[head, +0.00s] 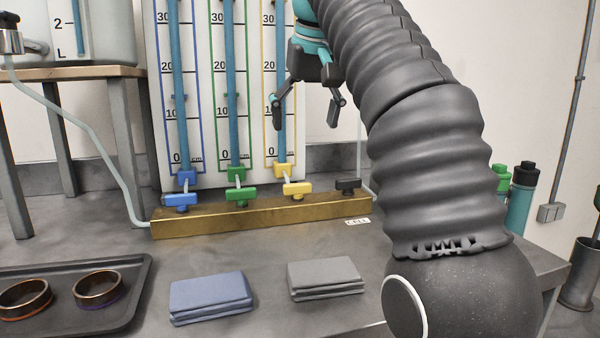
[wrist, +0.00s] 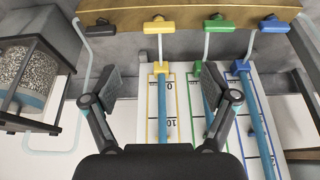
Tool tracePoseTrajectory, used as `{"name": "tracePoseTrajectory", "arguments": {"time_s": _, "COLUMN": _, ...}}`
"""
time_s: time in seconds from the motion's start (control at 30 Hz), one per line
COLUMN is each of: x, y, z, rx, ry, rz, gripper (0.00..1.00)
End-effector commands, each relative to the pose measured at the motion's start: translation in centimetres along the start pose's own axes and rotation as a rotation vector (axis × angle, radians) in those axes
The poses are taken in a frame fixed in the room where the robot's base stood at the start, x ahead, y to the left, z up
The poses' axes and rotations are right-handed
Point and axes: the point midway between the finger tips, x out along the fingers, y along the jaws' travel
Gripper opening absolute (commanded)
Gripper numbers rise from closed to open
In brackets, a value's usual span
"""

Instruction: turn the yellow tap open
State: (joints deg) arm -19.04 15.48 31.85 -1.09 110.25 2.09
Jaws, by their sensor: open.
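My gripper (head: 305,110) is open and empty, above the tap in the head view and in front of the gauge board. In the wrist view my gripper (wrist: 163,88) has its fingers spread, apart from the tap.
Blue (head: 182,202), green (head: 241,194) and black (head: 348,186) taps share the manifold. The gauge board (head: 205,110) with blue columns stands behind. Two folded cloths (head: 210,294) and a dark tray (head: 145,275) with rings lie in front. Bottles (head: 520,200) stand at right.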

Motion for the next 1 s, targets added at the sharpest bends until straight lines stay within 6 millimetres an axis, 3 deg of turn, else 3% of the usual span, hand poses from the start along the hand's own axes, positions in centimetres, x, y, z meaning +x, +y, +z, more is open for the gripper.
{"name": "tracePoseTrajectory", "arguments": {"time_s": 0.17, "x": 0.5, "y": 0.2, "z": 0.0, "rx": 0.003, "ry": 0.001, "rz": 0.001, "gripper": 0.85}}
{"name": "tracePoseTrajectory", "arguments": {"time_s": 0.37, "x": 2.5, "y": 0.6, "z": 0.1, "rx": 0.009, "ry": -0.002, "rz": 0.004, "gripper": 0.85}}
{"name": "tracePoseTrajectory", "arguments": {"time_s": 0.7, "x": 9.2, "y": 0.5, "z": 0.2, "rx": 0.007, "ry": -0.001, "rz": 0.003, "gripper": 0.85}}
{"name": "tracePoseTrajectory", "arguments": {"time_s": 1.0, "x": 13.0, "y": 0.4, "z": 0.1, "rx": 0.005, "ry": 0.0, "rz": 0.002, "gripper": 0.85}}
